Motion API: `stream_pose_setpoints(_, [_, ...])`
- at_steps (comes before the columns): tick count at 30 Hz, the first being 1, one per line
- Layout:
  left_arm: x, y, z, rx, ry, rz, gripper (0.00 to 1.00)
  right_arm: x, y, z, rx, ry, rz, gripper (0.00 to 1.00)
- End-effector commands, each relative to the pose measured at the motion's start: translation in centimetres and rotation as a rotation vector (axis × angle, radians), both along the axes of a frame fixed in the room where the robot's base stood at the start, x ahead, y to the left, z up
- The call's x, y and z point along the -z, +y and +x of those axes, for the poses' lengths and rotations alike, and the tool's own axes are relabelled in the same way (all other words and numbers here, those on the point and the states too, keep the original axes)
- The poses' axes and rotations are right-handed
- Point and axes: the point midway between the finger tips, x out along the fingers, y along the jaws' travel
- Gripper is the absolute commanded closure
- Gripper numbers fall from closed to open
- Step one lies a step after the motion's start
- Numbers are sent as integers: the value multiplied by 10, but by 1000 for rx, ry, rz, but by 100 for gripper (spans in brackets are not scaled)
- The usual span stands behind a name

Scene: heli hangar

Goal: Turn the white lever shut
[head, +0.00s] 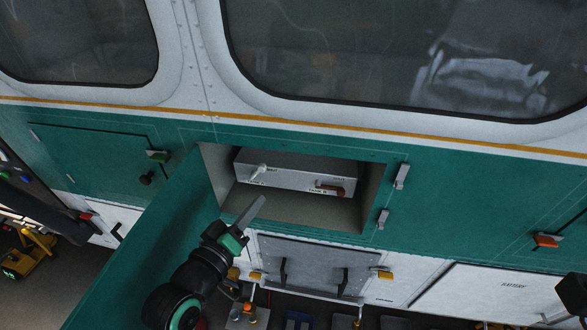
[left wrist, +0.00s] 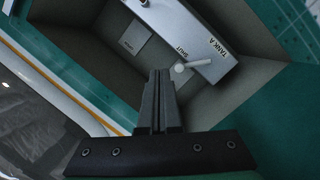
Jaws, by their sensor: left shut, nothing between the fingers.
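The white lever (head: 257,171) is on the left part of the front of a grey box inside an open recess in the green side panel. In the left wrist view the lever (left wrist: 192,65) shows as a round hub with a short handle, beside the words SHUT and TANK A. My left gripper (head: 254,207) is shut and empty, in front of the recess opening, below the lever and apart from it. In the left wrist view the closed fingers (left wrist: 159,75) point into the recess, to the left of the lever.
A brown lever (head: 330,187) sits at the right of the same grey box (head: 290,172). The open green door (head: 150,255) stands left of my arm. Latches (head: 401,176) line the recess's right side. A grey panel with black handles (head: 310,265) is below.

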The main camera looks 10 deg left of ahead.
Motion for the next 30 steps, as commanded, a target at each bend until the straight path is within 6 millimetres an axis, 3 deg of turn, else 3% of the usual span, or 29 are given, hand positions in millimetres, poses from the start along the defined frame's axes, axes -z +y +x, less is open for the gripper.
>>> stream_pose_setpoints(1, [-10, 23, 2, -40, 0, 0, 100, -10, 0, 0, -1, 1, 0, 50])
stream_pose_setpoints(3, [-13, 44, 2, -78, -1, 1, 100, -12, 0, 1, -1, 2, 0, 50])
stream_pose_setpoints(6, [-14, 58, 2, -103, -2, 3, 100, -13, 0, 1, -1, 2, 0, 50])
stream_pose_setpoints(14, [-9, 58, 13, -104, -2, 5, 100, -4, 0, 1, -1, 2, 0, 50])
stream_pose_setpoints(17, [-6, 55, 29, -103, -3, 6, 100, 5, 0, 1, -1, 2, 0, 50])
stream_pose_setpoints(24, [-5, 50, 74, -104, 1, 5, 100, -5, 0, 1, -1, 1, 0, 50])
stream_pose_setpoints(30, [-2, 48, 96, -103, -1, 5, 100, -6, 0, 1, -1, 2, 0, 50])
